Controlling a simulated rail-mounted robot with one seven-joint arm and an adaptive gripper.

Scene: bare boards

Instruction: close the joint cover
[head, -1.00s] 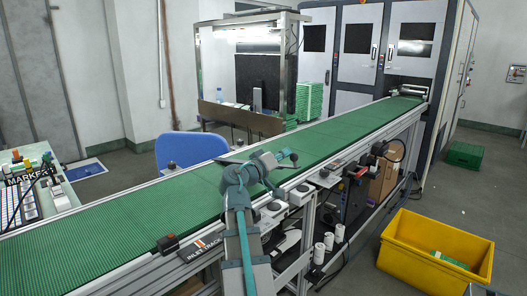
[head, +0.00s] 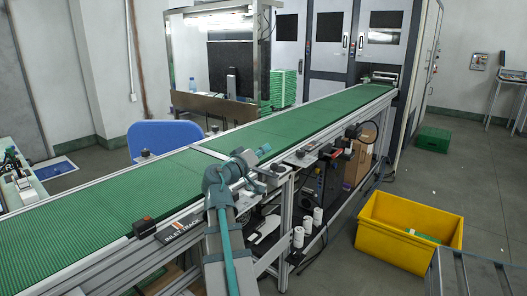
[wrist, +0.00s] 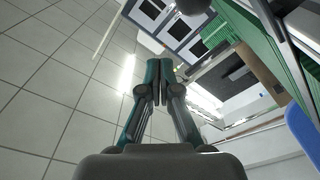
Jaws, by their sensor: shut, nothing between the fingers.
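I cannot make out a joint cover for certain. A pale seam (head: 207,152) crosses the green conveyor belt (head: 120,205) just left of my gripper; my arm hides part of the near rail there.
A yellow bin (head: 410,232) stands on the floor at right, with a metal frame (head: 480,275) in front of it. A blue chair back (head: 165,137) is behind the belt. White cabinets (head: 385,35) stand at the belt's far end. Small control boxes line the near rail. The belt is clear.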

